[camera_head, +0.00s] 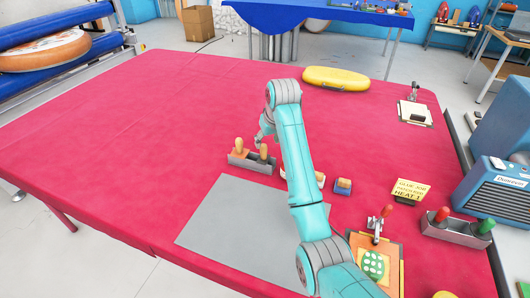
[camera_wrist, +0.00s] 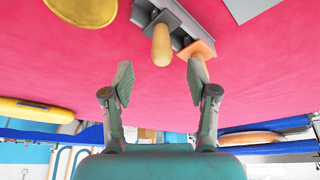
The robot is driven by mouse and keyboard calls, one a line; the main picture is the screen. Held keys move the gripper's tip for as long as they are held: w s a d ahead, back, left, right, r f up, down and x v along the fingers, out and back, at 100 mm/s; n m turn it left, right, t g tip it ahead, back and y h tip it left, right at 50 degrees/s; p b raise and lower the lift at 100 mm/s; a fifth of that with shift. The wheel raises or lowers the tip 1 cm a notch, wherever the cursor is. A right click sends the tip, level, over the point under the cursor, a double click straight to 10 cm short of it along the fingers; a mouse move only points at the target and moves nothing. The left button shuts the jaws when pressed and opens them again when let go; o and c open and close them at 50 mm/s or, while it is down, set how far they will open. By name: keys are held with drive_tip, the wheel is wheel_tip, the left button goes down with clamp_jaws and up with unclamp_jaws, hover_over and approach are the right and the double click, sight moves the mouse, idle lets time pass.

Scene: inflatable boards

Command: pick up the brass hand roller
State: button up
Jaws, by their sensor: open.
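A grey rack (camera_head: 250,165) on the red table holds two tools with wooden handles standing up. The right tool's handle (camera_head: 264,151) shows in the wrist view as a pale wooden handle (camera_wrist: 162,45). The left tool's handle (camera_head: 238,144) stands beside it; in the wrist view that tool has an orange-tan square part (camera_wrist: 196,48). The roller ends are hidden, so I cannot tell which is the brass hand roller. My gripper (camera_wrist: 160,72) is open and empty, pointing at the rack. The pale handle lies beyond and between its fingertips, apparently untouched. My gripper (camera_head: 260,134) is just above the rack in the head view.
A grey mat (camera_head: 235,225) lies in front of the rack. A small blue block (camera_head: 343,187) and a yellow sign (camera_head: 410,191) are to the right. Another rack (camera_head: 455,232) has red and green handles. A yellow inflatable (camera_head: 336,79) lies at the back. The table's left side is clear.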

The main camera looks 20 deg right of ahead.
sight(265, 147)
drive_tip(key=shift+x, duration=3.95)
drive_tip(key=shift+a, duration=0.15)
drive_tip(key=shift+c, duration=0.3)
drive_tip(key=shift+r, duration=0.1)
clamp_jaws()
